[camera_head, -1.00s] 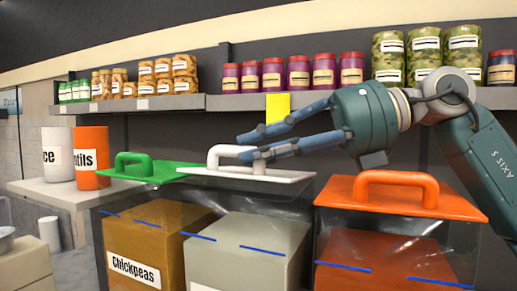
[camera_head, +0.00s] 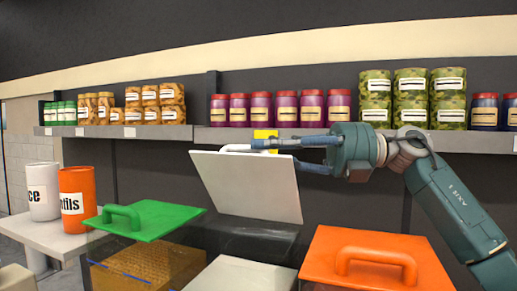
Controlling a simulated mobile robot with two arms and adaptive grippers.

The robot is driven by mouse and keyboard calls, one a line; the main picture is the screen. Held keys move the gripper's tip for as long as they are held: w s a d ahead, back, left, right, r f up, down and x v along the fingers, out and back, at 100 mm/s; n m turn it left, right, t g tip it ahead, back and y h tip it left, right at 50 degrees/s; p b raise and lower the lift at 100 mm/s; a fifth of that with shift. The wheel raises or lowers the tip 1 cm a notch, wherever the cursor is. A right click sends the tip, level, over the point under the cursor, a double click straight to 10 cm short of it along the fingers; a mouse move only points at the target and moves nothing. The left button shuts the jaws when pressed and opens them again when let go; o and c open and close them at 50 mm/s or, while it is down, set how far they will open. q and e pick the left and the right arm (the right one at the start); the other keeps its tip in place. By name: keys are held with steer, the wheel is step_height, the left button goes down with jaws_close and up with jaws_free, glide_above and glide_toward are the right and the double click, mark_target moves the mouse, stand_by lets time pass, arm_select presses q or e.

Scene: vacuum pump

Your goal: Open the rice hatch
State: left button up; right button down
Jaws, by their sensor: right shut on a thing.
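The white hatch lid (camera_head: 250,188) is tilted up in the middle of the head view, with its flat face towards me. Its white handle (camera_head: 236,149) shows just above the lid's top edge. My right gripper (camera_head: 256,144) is at that edge, shut on the handle; the lid partly hides the grip. Below the lid is the clear bin (camera_head: 250,240) with pale contents (camera_head: 240,275); its label is not in view. My left gripper is not in view.
A green lid (camera_head: 150,219) lies on the bin to the left, an orange lid (camera_head: 375,262) on the right. A shelf (camera_head: 250,137) with several jars runs behind my gripper. A white canister (camera_head: 42,192) and an orange canister (camera_head: 77,200) stand at the left.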

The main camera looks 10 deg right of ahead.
steer(key=w+d+m+t+y, duration=0.2)
steer(key=w+d+m, duration=0.4)
steer(key=w+m, duration=0.2)
steer(key=shift+w+f+m, duration=0.3)
steer(key=shift+w+f, duration=0.1)
steer(key=shift+w, duration=0.3)
steer(key=c, duration=1.9)
jaws_free()
steer(key=shift+o, duration=0.8)
steer(key=shift+d+r, duration=0.1)
steer(key=shift+d, duration=0.05)
steer(key=v, duration=1.2)
steer(key=shift+f, duration=0.3)
